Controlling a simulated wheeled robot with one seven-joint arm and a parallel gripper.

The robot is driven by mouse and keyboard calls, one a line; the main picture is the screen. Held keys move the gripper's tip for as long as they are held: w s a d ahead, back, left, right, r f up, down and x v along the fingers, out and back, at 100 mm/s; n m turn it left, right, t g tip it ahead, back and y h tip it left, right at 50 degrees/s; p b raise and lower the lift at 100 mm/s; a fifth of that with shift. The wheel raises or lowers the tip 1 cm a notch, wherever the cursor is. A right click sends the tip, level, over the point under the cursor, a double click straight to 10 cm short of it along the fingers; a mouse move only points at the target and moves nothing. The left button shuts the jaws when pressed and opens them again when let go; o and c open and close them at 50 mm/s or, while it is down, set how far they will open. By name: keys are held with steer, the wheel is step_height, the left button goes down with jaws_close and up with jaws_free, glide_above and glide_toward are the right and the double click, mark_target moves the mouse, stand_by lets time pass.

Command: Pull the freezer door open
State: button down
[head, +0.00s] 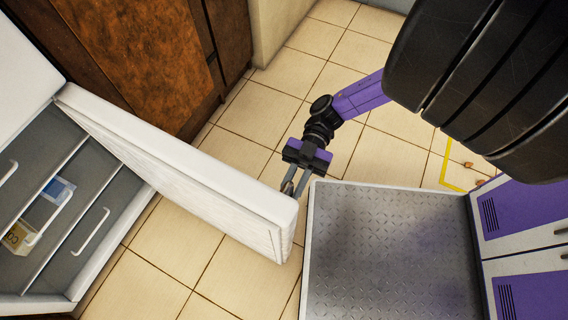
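The white freezer door (190,165) is swung well out from the freezer body (22,75) at the left of the head view. The inside of the freezer shows, with grey drawers (90,225) that have white handles. My gripper (294,188) is at the outer face of the door, close to its free end, pointing down. Its two fingers look apart, with a small gap between them. I cannot make out a door handle there, nor whether the fingertips touch the door.
A blue and white packet (60,190) and a yellowish box (17,238) show in the drawers. A brown wooden cabinet (140,55) stands behind the door. Tiled floor (235,275) is clear below the door. Yellow floor marking (446,165) lies at the right.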

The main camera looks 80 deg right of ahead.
steer(key=shift+f, duration=0.2)
steer(key=c, duration=1.5)
jaws_free()
steer(key=shift+c, duration=0.2)
steer(key=shift+o, duration=0.9)
steer(key=shift+r, duration=0.1)
steer(key=v, duration=0.7)
steer(key=shift+s+d+p, duration=0.15)
steer(key=shift+d+p, duration=0.25)
steer(key=shift+p, duration=0.05)
